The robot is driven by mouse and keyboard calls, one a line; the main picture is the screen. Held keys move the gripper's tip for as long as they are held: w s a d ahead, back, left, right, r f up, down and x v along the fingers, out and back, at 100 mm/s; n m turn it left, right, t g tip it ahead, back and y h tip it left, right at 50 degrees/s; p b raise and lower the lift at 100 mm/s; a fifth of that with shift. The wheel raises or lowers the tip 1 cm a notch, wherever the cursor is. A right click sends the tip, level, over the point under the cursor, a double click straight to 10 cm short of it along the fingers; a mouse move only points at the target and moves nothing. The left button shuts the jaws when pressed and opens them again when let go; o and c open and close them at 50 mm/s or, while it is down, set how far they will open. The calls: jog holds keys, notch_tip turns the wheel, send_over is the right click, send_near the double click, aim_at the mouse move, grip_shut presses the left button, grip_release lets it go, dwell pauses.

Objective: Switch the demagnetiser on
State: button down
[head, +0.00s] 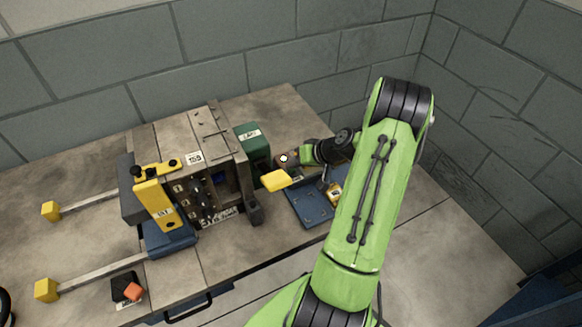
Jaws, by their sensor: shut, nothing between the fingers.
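My arm reaches in from the lower right, and its wrist bends left over the bench. My gripper (291,160) is at its end, shut and empty, beside the green box; its fingertips are small and hard to make out. No label that I can read names the demagnetiser. A small black box (121,288) with an orange block (133,293) on it lies at the bench's front left, well away from my gripper. I cannot tell whether this is the demagnetiser's switch, nor whether it is on.
A grey steel mould (181,140) with a yellow strap (156,202) stands mid-bench. Two bars with yellow ends (46,290) stick out left. A green labelled box (253,141), a yellow block (275,180) and a blue tray (312,208) lie to its right. A block wall stands behind.

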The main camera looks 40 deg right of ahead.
aim_at(295, 170)
jog(key=shift+r, duration=0.35)
notch_tip(295, 170, up, 6)
jog(key=p, duration=0.4)
dwell(0.5)
